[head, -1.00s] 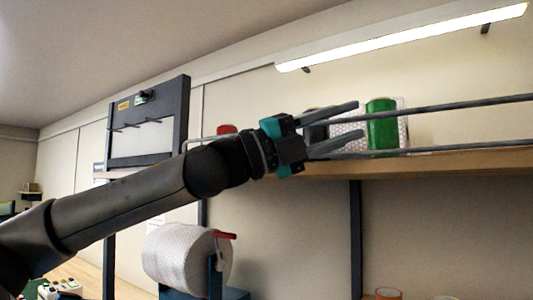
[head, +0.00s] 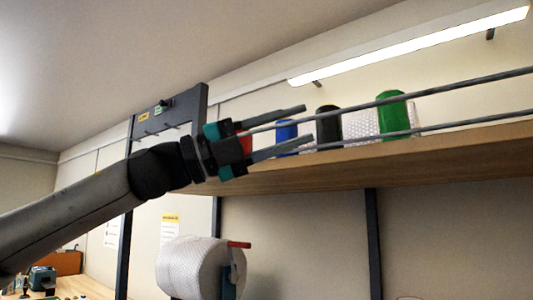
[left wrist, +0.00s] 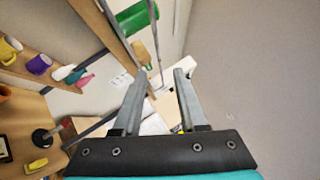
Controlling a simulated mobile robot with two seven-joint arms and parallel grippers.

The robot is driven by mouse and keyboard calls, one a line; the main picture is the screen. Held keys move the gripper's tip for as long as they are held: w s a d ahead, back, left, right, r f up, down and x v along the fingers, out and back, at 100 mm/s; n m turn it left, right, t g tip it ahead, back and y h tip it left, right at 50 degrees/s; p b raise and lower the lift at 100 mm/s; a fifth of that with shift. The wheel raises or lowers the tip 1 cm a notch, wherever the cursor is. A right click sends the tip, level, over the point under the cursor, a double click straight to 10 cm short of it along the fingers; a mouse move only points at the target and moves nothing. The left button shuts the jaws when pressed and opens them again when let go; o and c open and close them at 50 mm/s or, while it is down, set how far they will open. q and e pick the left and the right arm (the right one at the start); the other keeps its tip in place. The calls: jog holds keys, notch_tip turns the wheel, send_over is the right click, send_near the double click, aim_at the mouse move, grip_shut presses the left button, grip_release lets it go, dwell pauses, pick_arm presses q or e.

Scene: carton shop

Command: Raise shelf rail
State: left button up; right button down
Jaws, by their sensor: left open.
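The shelf rail (head: 440,92) is a pair of thin dark rods along the front of the high wooden shelf. In the head view it runs from the right edge to my left gripper (head: 307,123). That gripper is open, with its two grey fingers apart and pointing right near the rail's left end. The fingers overlap the rods in the picture; I cannot tell whether they touch. In the left wrist view the open fingers (left wrist: 159,77) show nothing clearly gripped, and thin rods (left wrist: 154,35) run beyond the fingertips. My right gripper is not in view.
Green (head: 394,118), black (head: 328,127) and blue (head: 287,138) rolls stand on the shelf (head: 400,160) behind the rail, with bubble wrap (head: 360,126). A large white roll (head: 193,268) hangs below. A dark frame (head: 165,118) stands behind my arm.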

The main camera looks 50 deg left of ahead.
pick_arm(q)
jog(key=shift+b+v, duration=0.7)
jog(key=shift+v, duration=1.2)
